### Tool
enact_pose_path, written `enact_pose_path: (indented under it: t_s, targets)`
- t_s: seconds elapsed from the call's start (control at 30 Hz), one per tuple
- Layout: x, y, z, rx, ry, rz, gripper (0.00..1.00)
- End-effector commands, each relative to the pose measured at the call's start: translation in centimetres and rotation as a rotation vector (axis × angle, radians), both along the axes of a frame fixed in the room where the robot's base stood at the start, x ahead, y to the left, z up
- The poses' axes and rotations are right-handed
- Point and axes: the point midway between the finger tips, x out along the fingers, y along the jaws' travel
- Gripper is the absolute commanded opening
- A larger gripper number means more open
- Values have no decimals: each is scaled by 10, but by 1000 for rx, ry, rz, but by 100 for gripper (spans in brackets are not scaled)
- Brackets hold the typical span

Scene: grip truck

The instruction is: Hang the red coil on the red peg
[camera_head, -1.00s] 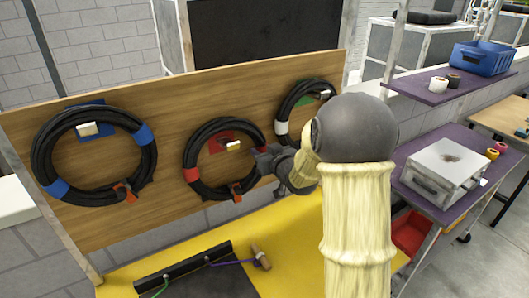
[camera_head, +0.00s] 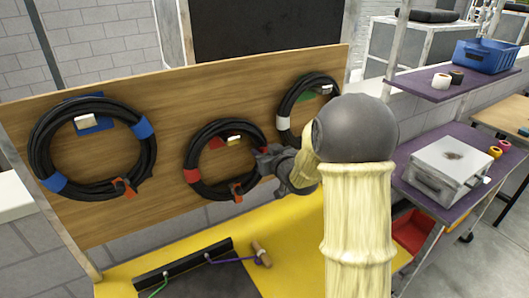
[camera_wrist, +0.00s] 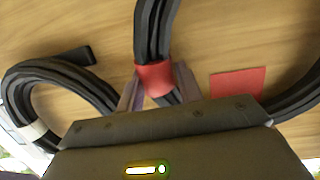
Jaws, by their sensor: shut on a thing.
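The red coil (camera_head: 196,157) is a black cable ring with red bands, upright against the wooden board. It encircles the red peg (camera_head: 234,140), a short pale block on a red plate, which shows near the coil's upper inner edge. I cannot tell whether the coil rests on the peg. My gripper (camera_head: 264,158) is shut on the coil's right side. In the wrist view, my fingers (camera_wrist: 157,88) flank the cable at a red band (camera_wrist: 155,78). The red plate (camera_wrist: 238,83) is right of the fingers there; the peg itself is not clear.
A blue-banded coil (camera_head: 38,148) hangs at the left on the board (camera_head: 170,95). A white-banded coil (camera_head: 283,115) hangs close at the right, partly behind my arm. Below is a yellow bench top (camera_head: 205,240) with a dark tool (camera_head: 185,265) and a wooden handle (camera_head: 261,254).

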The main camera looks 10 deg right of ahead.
Motion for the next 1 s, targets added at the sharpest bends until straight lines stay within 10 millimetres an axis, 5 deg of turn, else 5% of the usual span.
enact_pose_path:
  t_s: [0.13, 0.17, 0.3, 0.67, 1.0]
  targets:
    - [1, 1, 2, 2, -5, 1, 0]
    - [1, 1, 2, 2, -5, 1, 38]
    - [0, 1, 2, 2, -4, 1, 61]
    - [-4, -1, -1, -2, 4, 0, 61]
    - [-44, -12, 9, -1, -1, -1, 61]
